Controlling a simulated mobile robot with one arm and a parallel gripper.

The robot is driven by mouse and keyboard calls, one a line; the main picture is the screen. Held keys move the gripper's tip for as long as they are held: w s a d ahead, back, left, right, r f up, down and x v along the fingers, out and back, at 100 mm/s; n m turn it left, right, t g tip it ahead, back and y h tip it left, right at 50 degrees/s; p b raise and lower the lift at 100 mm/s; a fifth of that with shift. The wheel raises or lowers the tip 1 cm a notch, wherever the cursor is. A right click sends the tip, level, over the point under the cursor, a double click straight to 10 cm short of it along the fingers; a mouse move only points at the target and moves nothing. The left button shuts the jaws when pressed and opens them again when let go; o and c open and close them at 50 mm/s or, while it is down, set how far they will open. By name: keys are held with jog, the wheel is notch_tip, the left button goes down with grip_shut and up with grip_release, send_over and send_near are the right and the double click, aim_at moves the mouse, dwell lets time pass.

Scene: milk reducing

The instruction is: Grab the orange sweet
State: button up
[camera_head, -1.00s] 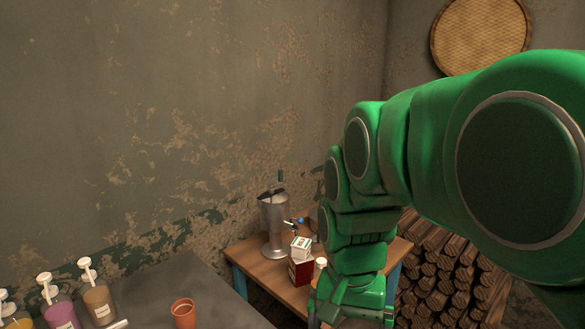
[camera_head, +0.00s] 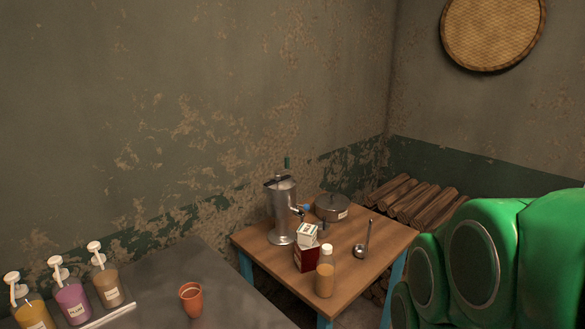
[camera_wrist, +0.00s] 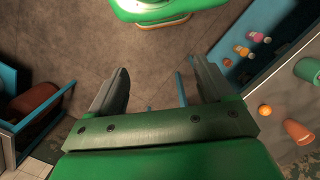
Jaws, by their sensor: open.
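Small orange and pink items (camera_wrist: 248,44) show at the upper right of the wrist view; which is the sweet I cannot tell. My gripper (camera_wrist: 158,78) is open and empty above the floor, left of the counter in that view. In the head view its fingers are hidden.
An orange cup (camera_head: 191,300) stands on the counter. The wooden table (camera_head: 345,270) holds a metal dispenser (camera_head: 282,212), a pot (camera_head: 331,208), a red-and-white carton (camera_head: 307,256), a bottle (camera_head: 325,275) and a ladle (camera_head: 361,250). Stacked logs (camera_head: 415,200) lie behind it.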

jog(key=shift+c, duration=0.8)
jog(key=w+a+f+m+g+y, duration=0.1)
jog(key=w+a+f+m+y, duration=0.2)
jog(key=w+a+y, duration=0.5)
jog(key=w+a+f+m+g+y, duration=0.1)
jog(key=w+a+f+m, duration=0.25)
jog(key=w+a, duration=0.55)
jog(key=w+a+f+m+t+y, duration=0.1)
jog(key=w+a+f+m, duration=0.1)
jog(key=w+f+m, duration=0.1)
jog(key=w+a+f+m+t+y, duration=0.1)
jog(key=w+a+f+m+y, duration=0.1)
jog(key=w+f+m, duration=0.2)
jog(key=w+a+f+m+t+y, duration=0.1)
jog(key=w+f+m+y, duration=0.1)
jog(key=w+f+m, duration=0.2)
jog(key=shift+w+a+f+m+t, duration=0.25)
jog(key=shift+w+a+f+t, duration=0.2)
jog(key=shift+f, duration=0.1)
jog(key=shift+s+x, duration=0.15)
jog(key=shift+x, duration=1.8)
jog(key=shift+s+x, duration=0.15)
jog(key=shift+x, duration=1.8)
